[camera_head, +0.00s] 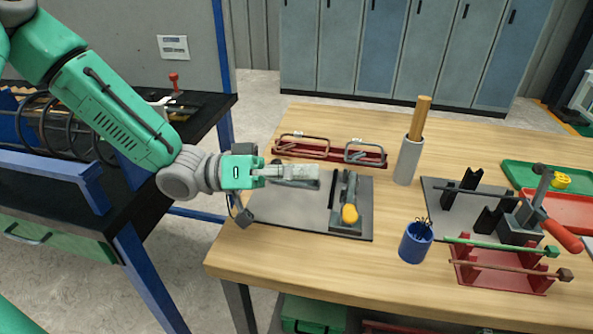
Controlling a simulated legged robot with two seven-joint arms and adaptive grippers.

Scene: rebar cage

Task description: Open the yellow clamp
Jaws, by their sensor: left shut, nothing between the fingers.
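The yellow clamp (349,213) is a dark clamp with a yellow handle end. It sits on the right part of a grey plate (275,213) on the wooden table, with its yellow end toward the front. My left gripper (317,172) comes in from the left above the plate. Its fingers are shut and empty, pointing right, with their tips a little left of the clamp's dark upper part. I cannot tell the gap in height. The fingers partly hide a grey block behind them. My right gripper is not in view.
A red rack (372,160) with metal clamps lies behind the plate. A grey cylinder (408,163) with wooden rods and a blue cup (416,243) stand to the right. Further right are a red-handled clamp (562,234), a red rack (500,278) and a green tray (520,172).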

